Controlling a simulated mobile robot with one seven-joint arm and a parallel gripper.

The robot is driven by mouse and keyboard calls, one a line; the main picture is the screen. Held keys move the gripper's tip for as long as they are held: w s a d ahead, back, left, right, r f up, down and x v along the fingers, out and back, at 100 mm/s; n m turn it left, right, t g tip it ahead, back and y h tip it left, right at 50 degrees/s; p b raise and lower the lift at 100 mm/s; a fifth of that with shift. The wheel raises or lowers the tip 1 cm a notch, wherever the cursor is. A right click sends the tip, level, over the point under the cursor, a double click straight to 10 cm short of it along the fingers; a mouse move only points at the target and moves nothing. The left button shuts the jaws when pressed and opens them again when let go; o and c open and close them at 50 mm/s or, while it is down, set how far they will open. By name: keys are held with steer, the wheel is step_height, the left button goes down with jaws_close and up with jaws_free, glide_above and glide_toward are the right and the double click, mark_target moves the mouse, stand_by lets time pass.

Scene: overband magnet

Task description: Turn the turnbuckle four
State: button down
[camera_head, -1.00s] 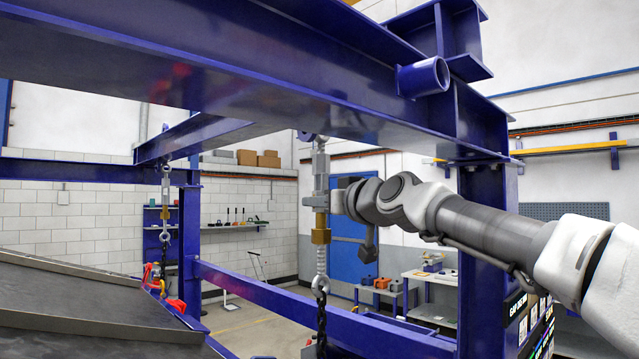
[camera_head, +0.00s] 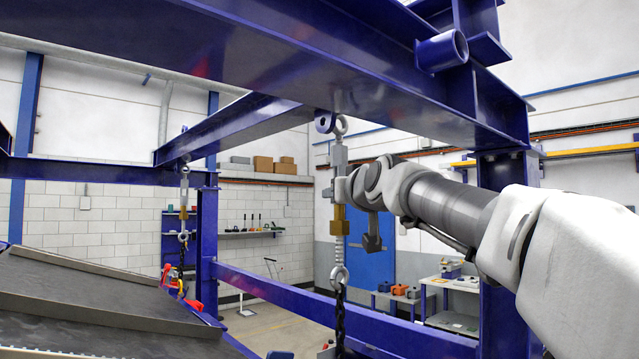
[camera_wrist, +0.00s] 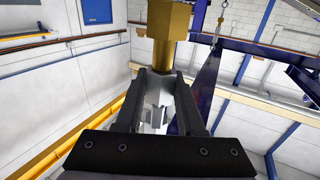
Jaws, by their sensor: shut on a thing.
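A turnbuckle (camera_head: 339,158) hangs upright from an eye under the blue beam, with a grey body, a brass-coloured nut (camera_head: 340,220) below it and a chain (camera_head: 340,315) at its lower eye. My gripper (camera_head: 335,190) reaches it from the right at the body, just above the brass part. In the wrist view, my gripper (camera_wrist: 158,98) has its two dark fingers on either side of the grey body, shut on it. The brass nut (camera_wrist: 165,20) shows beyond the fingertips there. A second turnbuckle (camera_head: 184,200) hangs at the far left. I see no number on either.
The blue beam (camera_head: 270,70) runs close above my gripper, and a blue post (camera_head: 500,240) stands behind my arm. A lower blue rail (camera_head: 300,300) crosses behind the chain. A dark sloped plate (camera_head: 90,290) lies at the lower left.

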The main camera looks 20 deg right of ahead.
steer(key=shift+h, duration=0.4)
steer(key=shift+m+g+h+b, duration=0.4)
steer(key=shift+m+h+b, duration=0.8)
steer(key=shift+b, duration=2.4)
steer(key=shift+m+g+h+b, duration=0.3)
steer(key=shift+m+h+b, duration=0.1)
steer(key=shift+h+b, duration=0.5)
steer(key=shift+f+m+g+h+b, duration=0.15)
steer(key=shift+m+g+h+b, duration=0.15)
steer(key=shift+m+h+b, duration=0.35)
steer(key=shift+w+m+g+h+b, duration=0.1)
steer(key=shift+m+g+h+b, duration=0.35)
steer(key=shift+h, duration=0.4)
steer(key=shift+m+g+h, duration=0.25)
steer(key=shift+m+h, duration=0.05)
steer(key=shift+h, duration=0.1)
